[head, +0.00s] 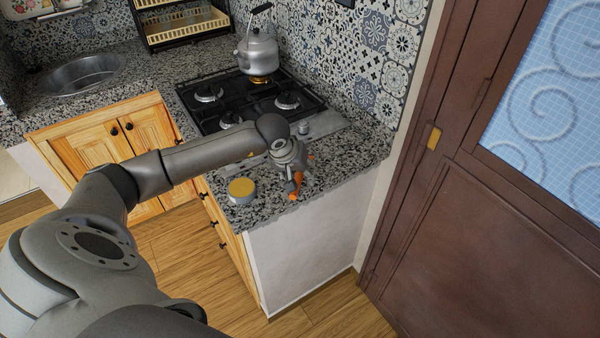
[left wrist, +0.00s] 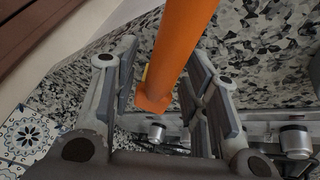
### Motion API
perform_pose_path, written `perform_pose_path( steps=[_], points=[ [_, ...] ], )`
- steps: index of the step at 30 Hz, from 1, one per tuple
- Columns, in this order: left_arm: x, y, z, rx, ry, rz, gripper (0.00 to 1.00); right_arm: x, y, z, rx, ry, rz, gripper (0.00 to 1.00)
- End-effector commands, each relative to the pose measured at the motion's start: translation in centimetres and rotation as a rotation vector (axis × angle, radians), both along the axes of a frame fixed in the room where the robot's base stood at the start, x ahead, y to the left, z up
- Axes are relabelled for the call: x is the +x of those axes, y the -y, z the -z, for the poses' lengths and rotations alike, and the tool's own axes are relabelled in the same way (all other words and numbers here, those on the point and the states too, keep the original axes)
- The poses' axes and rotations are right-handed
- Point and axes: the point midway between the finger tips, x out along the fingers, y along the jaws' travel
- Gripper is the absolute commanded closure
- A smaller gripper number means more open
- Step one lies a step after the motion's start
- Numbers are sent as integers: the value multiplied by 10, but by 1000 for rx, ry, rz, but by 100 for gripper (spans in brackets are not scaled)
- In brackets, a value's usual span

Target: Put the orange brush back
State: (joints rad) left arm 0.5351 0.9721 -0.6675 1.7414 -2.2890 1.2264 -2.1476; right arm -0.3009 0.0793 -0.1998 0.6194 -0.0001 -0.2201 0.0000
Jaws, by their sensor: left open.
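The orange brush (head: 298,179) is at the right end of the granite counter, by its front corner, partly hidden by my left gripper (head: 292,172). In the left wrist view the brush's orange handle (left wrist: 178,50) runs from the top edge down between the fingers of my left gripper (left wrist: 165,85). The gripper is open, with a finger on each side of the handle. Gaps show beside the handle, and I cannot tell whether either finger touches it. The brush's other end is out of that view. My right gripper is not in view.
A round tub with a yellow top (head: 242,189) stands left of the gripper near the counter's edge. A black gas hob (head: 250,105) with a metal kettle (head: 258,54) lies behind. A sink (head: 85,74) is at left. A brown door (head: 480,230) closes the right side.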

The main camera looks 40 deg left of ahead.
Motion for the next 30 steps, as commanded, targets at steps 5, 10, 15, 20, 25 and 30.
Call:
perform_pose_path(
  steps=[5, 10, 15, 20, 25, 30],
  points=[
    [-10, -1, -23, 4, 5, 2, 58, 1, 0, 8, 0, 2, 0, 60],
    [-27, -2, -57, 5, 5, 2, 58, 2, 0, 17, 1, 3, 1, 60],
    [-40, -2, -87, 4, 5, 0, 58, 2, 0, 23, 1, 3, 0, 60],
    [-48, -1, -103, 1, 3, -1, 58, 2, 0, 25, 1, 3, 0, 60],
    [-51, -1, -108, 1, 2, 0, 58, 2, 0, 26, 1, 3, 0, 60],
    [-51, 5, -105, -25, -4, -2, 58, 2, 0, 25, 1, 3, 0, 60]
  ],
)
